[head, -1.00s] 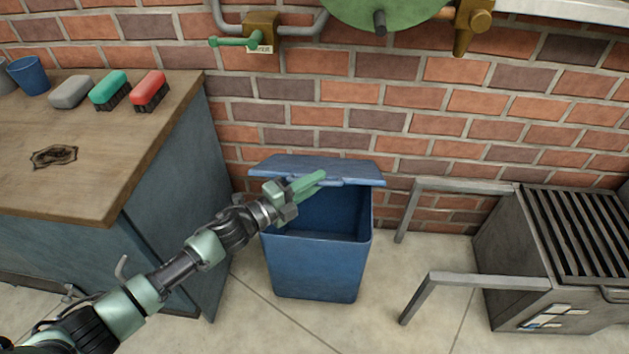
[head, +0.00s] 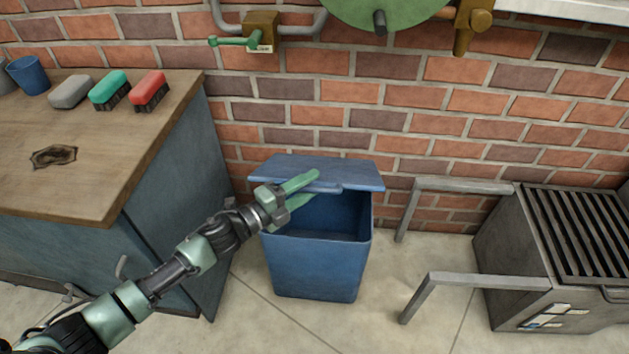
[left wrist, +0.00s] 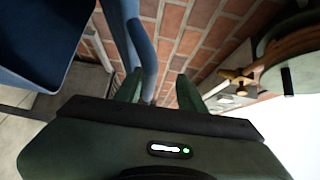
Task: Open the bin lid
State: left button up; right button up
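The blue bin (head: 315,268) stands on the floor against the brick wall. Its blue lid (head: 325,172) is partly raised, and the dark inside shows beneath its front edge. My left gripper (head: 303,192) is at the lid's front edge, one green finger above it and one below. In the left wrist view the lid (left wrist: 146,58) passes between the fingers of the gripper (left wrist: 158,92). A gap shows between the lid and the right-hand finger, so the gripper is open around the edge. Whether the other finger touches the lid is unclear. My right gripper is out of view.
A wooden-topped workbench (head: 90,185) stands left of the bin, with several brushes and a blue cup (head: 28,75) on it. A grey metal unit with a slatted top (head: 585,235) and two bars (head: 465,280) stands on the right. Floor in front of the bin is clear.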

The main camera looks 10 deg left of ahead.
pick_arm(q)
jog(key=v, duration=0.6)
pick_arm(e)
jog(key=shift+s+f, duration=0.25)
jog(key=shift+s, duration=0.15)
pick_arm(q)
jog(key=shift+r, duration=0.1)
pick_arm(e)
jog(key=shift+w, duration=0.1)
pick_arm(q)
jog(key=v, duration=0.9)
jog(key=shift+f, duration=0.25)
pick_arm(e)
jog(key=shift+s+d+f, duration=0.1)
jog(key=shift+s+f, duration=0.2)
pick_arm(q)
jog(key=shift+p, duration=0.3)
